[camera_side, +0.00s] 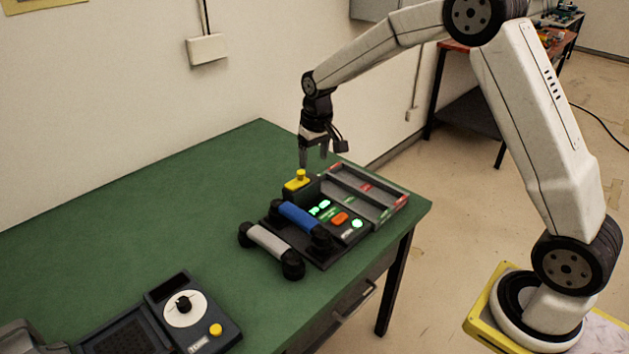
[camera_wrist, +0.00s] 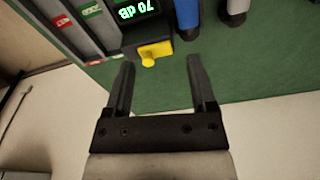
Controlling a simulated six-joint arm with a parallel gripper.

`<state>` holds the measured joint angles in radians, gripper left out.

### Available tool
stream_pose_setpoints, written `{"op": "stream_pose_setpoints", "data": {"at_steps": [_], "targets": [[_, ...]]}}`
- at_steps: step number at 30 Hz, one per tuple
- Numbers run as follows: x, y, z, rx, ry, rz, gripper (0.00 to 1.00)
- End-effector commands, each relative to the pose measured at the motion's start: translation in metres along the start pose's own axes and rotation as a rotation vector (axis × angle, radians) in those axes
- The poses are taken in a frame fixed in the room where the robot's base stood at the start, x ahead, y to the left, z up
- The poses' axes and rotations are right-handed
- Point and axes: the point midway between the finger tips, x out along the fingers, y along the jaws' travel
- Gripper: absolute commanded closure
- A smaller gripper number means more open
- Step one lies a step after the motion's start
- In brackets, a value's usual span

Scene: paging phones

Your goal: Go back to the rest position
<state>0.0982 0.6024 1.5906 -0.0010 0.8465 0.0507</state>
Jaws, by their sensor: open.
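My gripper (camera_side: 314,155) hangs fingers-down just above the far side of the paging phone unit. In the wrist view my gripper (camera_wrist: 158,75) has its two fingers apart with nothing between them. The phone unit (camera_side: 323,258) is black with lit green displays and an orange button. A blue handset (camera_side: 297,216) lies on the unit. A grey handset (camera_side: 268,241) lies along its front left side.
The unit stands near the right end of a green table (camera_side: 150,220). A grey tray with red and green labels (camera_side: 367,191) adjoins it. A dark device with a white dial (camera_side: 185,308) is at front left. The table's middle left is clear. A wall (camera_side: 110,90) runs behind.

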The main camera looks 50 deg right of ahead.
Motion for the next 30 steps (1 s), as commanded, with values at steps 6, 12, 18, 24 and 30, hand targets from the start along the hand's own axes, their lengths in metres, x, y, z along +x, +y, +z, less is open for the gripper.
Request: {"op": "stream_pose_setpoints", "data": {"at_steps": [6, 12, 18, 24, 30], "targets": [[-0.008, -0.009, 0.047, -0.034, 0.030, -0.004, 0.28], [-0.012, -0.014, 0.093, -0.065, 0.056, -0.008, 0.28], [-0.012, -0.017, 0.143, -0.095, 0.082, -0.012, 0.28], [-0.010, -0.017, 0.194, -0.123, 0.108, -0.017, 0.28], [-0.007, -0.016, 0.228, -0.141, 0.125, -0.020, 0.28]]}}
